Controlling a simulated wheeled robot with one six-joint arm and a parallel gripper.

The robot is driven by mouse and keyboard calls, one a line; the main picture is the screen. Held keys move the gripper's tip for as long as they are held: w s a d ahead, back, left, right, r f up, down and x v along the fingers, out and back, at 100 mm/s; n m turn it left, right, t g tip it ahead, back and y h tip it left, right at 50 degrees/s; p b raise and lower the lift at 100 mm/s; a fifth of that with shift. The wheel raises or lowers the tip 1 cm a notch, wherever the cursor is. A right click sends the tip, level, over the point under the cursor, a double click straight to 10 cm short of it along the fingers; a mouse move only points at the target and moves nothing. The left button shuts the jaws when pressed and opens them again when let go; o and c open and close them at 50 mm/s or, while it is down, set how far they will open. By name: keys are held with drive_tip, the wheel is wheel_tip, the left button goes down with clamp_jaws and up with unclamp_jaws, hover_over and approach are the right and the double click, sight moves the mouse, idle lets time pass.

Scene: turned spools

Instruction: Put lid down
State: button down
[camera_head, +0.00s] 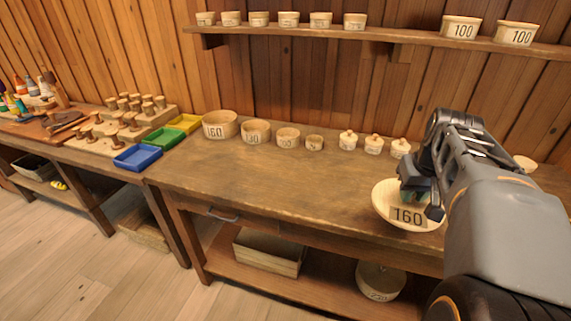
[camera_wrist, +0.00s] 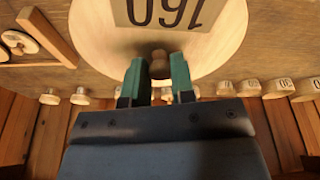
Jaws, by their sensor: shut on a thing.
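A pale round wooden lid (camera_head: 381,203) with a 160 label is held over the front right of the workbench (camera_head: 265,180). My gripper (camera_head: 418,192) is above it, partly hiding its right side. In the wrist view, the green-padded fingers of my gripper (camera_wrist: 158,82) are shut on the lid's small knob (camera_wrist: 158,65), and the lid (camera_wrist: 95,45) fills the top middle. I cannot tell whether its underside touches the bench. A pale bowl labelled 160 (camera_head: 220,125) stands open at the back of the bench.
Smaller bowls (camera_head: 255,132) and several small knobbed pieces (camera_head: 374,146) line the bench's back. Blue (camera_head: 138,157), green and yellow trays are at its left. A shelf (camera_head: 380,37) with bowls hangs above. The bench middle is clear. A box (camera_head: 270,252) sits below.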

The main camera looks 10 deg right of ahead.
drive_tip(key=shift+a+f+n, duration=0.1)
drive_tip(key=shift+a+n, duration=0.05)
drive_tip(key=shift+n, duration=0.15)
drive_tip(key=shift+y, duration=0.3)
drive_tip(key=shift+w+f, duration=0.1)
drive_tip(key=shift+w, duration=0.1)
drive_tip(key=w+d+f, duration=0.2)
drive_tip(key=w+f, duration=0.1)
drive_tip(key=w, duration=0.1)
drive_tip(key=w+d+f, duration=0.2)
drive_tip(key=w+f, duration=0.1)
drive_tip(key=w+d+f, duration=0.2)
drive_tip(key=w+f, duration=0.1)
drive_tip(key=w, duration=0.1)
drive_tip(key=shift+w, duration=0.35)
drive_tip(key=shift+x, duration=2)
drive_tip(key=shift+s, duration=0.1)
